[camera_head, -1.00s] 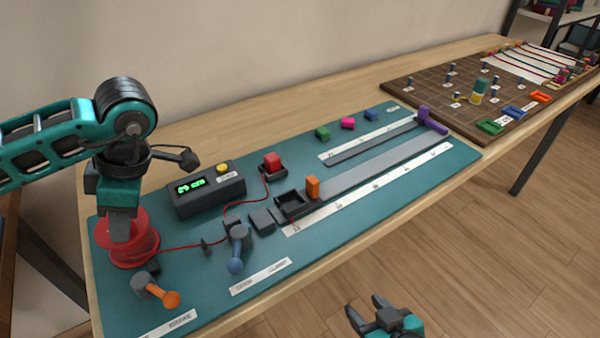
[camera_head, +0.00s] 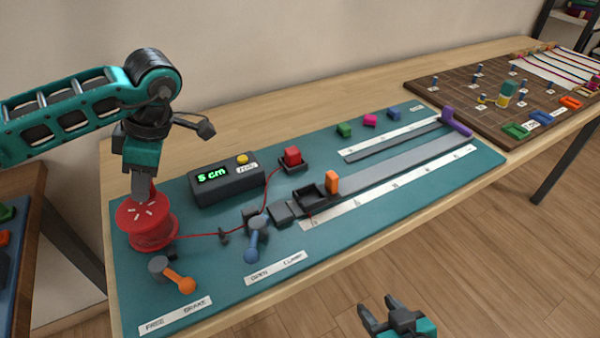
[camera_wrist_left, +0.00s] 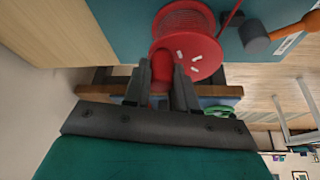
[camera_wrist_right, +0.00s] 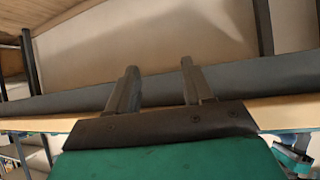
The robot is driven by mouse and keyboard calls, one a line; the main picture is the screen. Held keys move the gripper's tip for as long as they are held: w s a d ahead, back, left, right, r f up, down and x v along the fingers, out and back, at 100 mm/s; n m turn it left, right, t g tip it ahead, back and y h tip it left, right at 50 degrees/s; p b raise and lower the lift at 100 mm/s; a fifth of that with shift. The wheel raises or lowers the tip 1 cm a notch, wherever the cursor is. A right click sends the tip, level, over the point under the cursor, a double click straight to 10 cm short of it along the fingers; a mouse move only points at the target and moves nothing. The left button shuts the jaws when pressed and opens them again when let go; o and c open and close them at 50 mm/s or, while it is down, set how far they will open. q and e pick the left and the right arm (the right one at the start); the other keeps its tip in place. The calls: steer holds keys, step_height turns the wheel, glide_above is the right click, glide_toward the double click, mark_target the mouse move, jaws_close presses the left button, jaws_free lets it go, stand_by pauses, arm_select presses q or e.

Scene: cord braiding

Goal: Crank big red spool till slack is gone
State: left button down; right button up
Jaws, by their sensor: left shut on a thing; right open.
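The big red spool (camera_head: 150,232) stands at the left end of the teal board, with white marks on its top. My left gripper (camera_head: 141,190) is shut on the spool's red crank knob; the knob (camera_wrist_left: 162,68) shows between its fingers in the left wrist view, beside the spool (camera_wrist_left: 190,35). A red cord (camera_head: 195,236) runs from the spool through a small dark guide and past the blue-handled clamp (camera_head: 255,245) to the red block (camera_head: 292,156). The display box (camera_head: 226,179) reads "5 cm". My right gripper (camera_head: 382,309) is open and empty in front of the table.
An orange-handled lever (camera_head: 174,275) stands just in front of the spool, by a label reading FREE and BRAKE. A dark slider with an orange block (camera_head: 332,182) sits on the grey track. A brown pegboard (camera_head: 470,90) lies at the far right.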

arm_select(q)
steer(key=shift+s+d, duration=0.55)
steer(key=shift+d, duration=0.35)
steer(key=shift+r+p, duration=0.25)
steer(key=shift+p, duration=0.55)
steer(key=shift+r+p, duration=0.1)
steer(key=shift+p, duration=1.5)
steer(key=shift+d+f+p, duration=0.1)
steer(key=shift+f+p, duration=0.2)
steer(key=shift+s, duration=0.1)
arm_select(e)
steer(key=r, duration=0.1)
steer(key=d+r, duration=0.1)
steer(key=r, duration=0.1)
steer(key=shift+s+d+r+h, duration=0.15)
steer(key=shift+s+d+h, duration=0.1)
steer(key=shift+h, duration=0.05)
arm_select(q)
steer(key=c, duration=0.8)
jaws_free()
arm_select(e)
steer(key=shift+a, duration=0.15)
